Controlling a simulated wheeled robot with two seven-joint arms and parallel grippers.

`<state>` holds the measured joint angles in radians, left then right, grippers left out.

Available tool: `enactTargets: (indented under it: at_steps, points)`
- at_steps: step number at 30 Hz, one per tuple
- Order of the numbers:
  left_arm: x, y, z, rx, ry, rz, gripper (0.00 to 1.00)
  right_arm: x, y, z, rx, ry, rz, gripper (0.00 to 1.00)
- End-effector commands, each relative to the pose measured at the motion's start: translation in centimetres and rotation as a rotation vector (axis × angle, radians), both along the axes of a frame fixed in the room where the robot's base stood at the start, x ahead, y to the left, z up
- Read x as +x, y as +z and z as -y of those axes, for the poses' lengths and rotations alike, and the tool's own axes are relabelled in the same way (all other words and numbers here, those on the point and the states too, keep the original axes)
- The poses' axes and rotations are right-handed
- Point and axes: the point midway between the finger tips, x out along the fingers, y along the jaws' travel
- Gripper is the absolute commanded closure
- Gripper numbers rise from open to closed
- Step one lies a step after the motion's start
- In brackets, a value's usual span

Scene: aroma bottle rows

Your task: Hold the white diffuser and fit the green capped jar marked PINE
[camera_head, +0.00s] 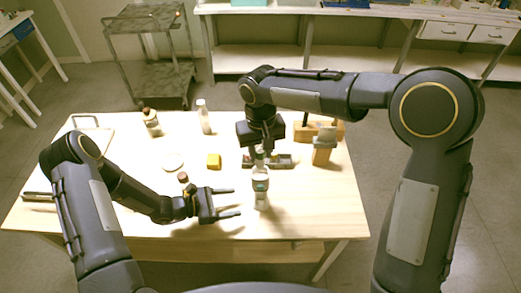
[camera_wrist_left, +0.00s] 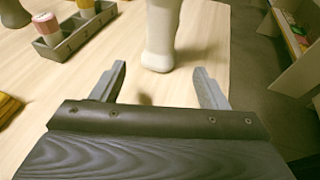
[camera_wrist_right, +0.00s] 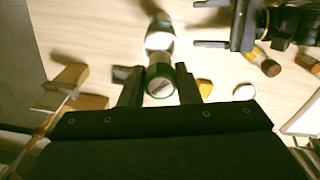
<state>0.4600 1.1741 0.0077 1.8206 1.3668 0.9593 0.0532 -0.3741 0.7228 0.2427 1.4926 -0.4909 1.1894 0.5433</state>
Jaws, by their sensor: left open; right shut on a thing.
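The white diffuser (camera_head: 261,196) stands upright near the table's front middle; its lower part shows in the left wrist view (camera_wrist_left: 160,40) and it also shows in the right wrist view (camera_wrist_right: 160,40). My left gripper (camera_head: 240,204) is open beside it, fingers pointing at it. In the left wrist view the diffuser is just beyond the fingertips (camera_wrist_left: 158,85). My right gripper (camera_wrist_right: 160,88) is shut on the green capped jar (camera_wrist_right: 160,82), whose pale lid label is too small to read. In the head view the jar (camera_head: 259,158) is directly above or behind the diffuser's top; contact cannot be told.
A grey rack (camera_head: 285,161) with small jars stands behind the diffuser. A yellow block (camera_head: 214,161), a white disc (camera_head: 173,161) and bottles (camera_head: 204,117) lie or stand to the left. A wooden stand (camera_head: 323,147) is at right. The front right table is clear.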

Motion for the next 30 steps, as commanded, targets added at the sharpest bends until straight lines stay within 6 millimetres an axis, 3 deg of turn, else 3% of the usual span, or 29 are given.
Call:
enactTargets:
  at_steps: [21,30]
  points:
    - [2.4,-2.7,7.9,0.004,-0.002,-0.003,0.32,0.0,0.0,0.0,0.0,0.0,0.0,0.92]
    - [2.7,-3.0,9.0,0.005,-0.001,-0.002,0.32,0.0,0.0,0.0,0.0,0.0,0.0,0.92]
